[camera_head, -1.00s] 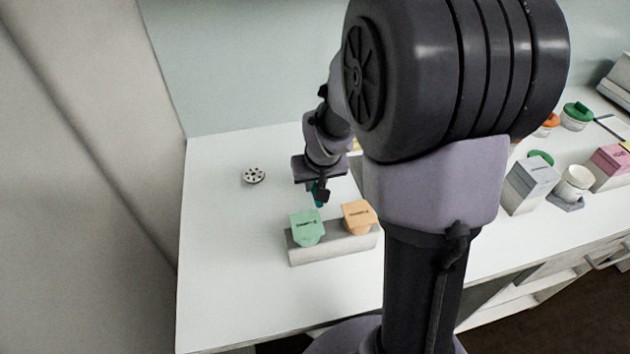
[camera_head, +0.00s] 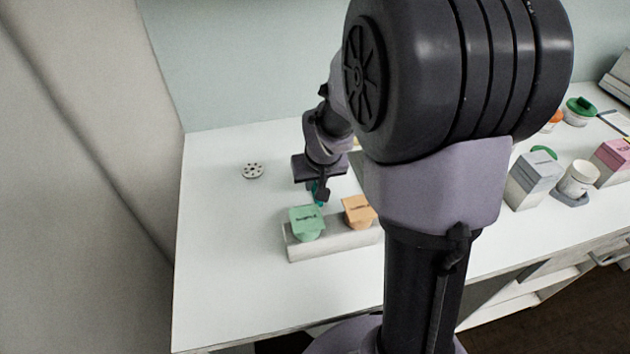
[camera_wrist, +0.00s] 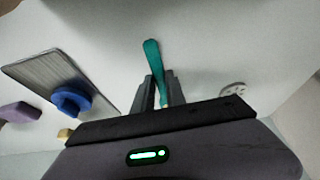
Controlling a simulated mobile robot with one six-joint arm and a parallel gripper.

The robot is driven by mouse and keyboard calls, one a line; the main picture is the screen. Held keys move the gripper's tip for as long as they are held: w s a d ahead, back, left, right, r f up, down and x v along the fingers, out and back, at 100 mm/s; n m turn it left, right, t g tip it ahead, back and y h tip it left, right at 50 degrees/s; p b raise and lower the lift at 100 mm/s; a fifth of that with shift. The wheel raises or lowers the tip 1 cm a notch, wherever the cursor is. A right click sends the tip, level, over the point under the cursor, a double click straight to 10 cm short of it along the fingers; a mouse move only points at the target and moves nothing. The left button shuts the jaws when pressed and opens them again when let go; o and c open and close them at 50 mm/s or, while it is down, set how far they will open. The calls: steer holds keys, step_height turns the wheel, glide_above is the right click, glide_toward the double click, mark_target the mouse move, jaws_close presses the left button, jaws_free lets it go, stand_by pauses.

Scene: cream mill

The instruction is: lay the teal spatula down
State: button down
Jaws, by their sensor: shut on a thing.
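The teal spatula (camera_wrist: 154,58) is held between the two fingers of my gripper (camera_wrist: 161,92) in the wrist view. Its wider end sticks out past the fingertips over the white counter. In the head view only a small teal part (camera_head: 321,199) shows beside my gripper (camera_head: 318,190), behind the green and orange sample pieces. I cannot tell whether the spatula touches the counter.
A grey block (camera_head: 330,240) holds a green piece (camera_head: 306,222) and an orange piece (camera_head: 358,211) in front of my gripper. A round holed disc (camera_head: 252,171) lies to the left. The wrist view shows a metal plate (camera_wrist: 40,68), a blue round thing (camera_wrist: 70,102) and a purple block (camera_wrist: 20,112). The left counter is mostly bare.

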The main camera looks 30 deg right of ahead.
steer(key=c, duration=1.3)
jaws_free()
steer(key=shift+r, duration=0.1)
